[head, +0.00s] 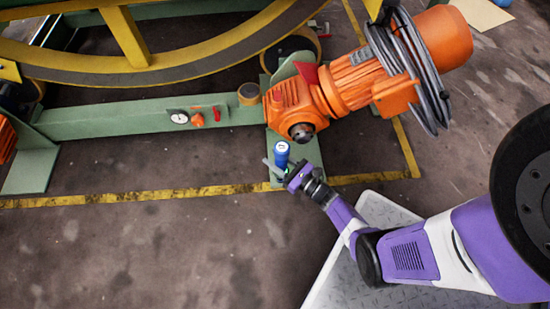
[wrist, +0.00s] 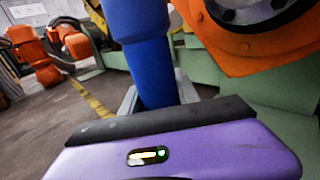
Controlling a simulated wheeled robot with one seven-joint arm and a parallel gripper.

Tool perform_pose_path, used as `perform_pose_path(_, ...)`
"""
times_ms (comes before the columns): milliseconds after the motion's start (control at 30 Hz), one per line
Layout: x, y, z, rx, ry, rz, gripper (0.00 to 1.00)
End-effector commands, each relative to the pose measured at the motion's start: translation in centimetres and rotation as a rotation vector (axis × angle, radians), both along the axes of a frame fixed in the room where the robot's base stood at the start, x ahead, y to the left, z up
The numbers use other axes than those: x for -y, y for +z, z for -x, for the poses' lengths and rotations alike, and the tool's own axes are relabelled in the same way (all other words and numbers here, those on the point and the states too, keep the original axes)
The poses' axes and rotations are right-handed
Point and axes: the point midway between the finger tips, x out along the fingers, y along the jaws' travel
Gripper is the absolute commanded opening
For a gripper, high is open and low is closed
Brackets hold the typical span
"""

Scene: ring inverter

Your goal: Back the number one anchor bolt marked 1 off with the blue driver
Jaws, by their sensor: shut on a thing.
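The blue driver (head: 281,155) stands about upright over the green base plate, below the orange gearbox, with a white mark on its top. My gripper (head: 285,174) is shut on the driver, low on its body. In the wrist view the blue driver (wrist: 150,60) rises just beyond the purple and black gripper (wrist: 155,125). The anchor bolt marked 1 is not visible; the driver and gripper cover that spot. I cannot tell whether the driver's tip sits on a bolt.
The orange motor and gearbox (head: 345,85) with coiled grey cable stand close above the gripper. A green beam (head: 120,122) with a gauge and red valve runs left. A yellow floor line (head: 130,196) passes in front. The floor at lower left is clear.

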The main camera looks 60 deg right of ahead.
Motion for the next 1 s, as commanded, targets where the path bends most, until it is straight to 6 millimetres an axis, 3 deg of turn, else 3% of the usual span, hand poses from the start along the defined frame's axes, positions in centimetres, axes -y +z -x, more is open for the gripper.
perform_pose_path(233,-0.1,0.0,0.1,-0.006,-0.001,-0.002,0.00)
perform_pose_path(1000,0.0,4.1,0.0,0.002,0.000,0.000,0.00)
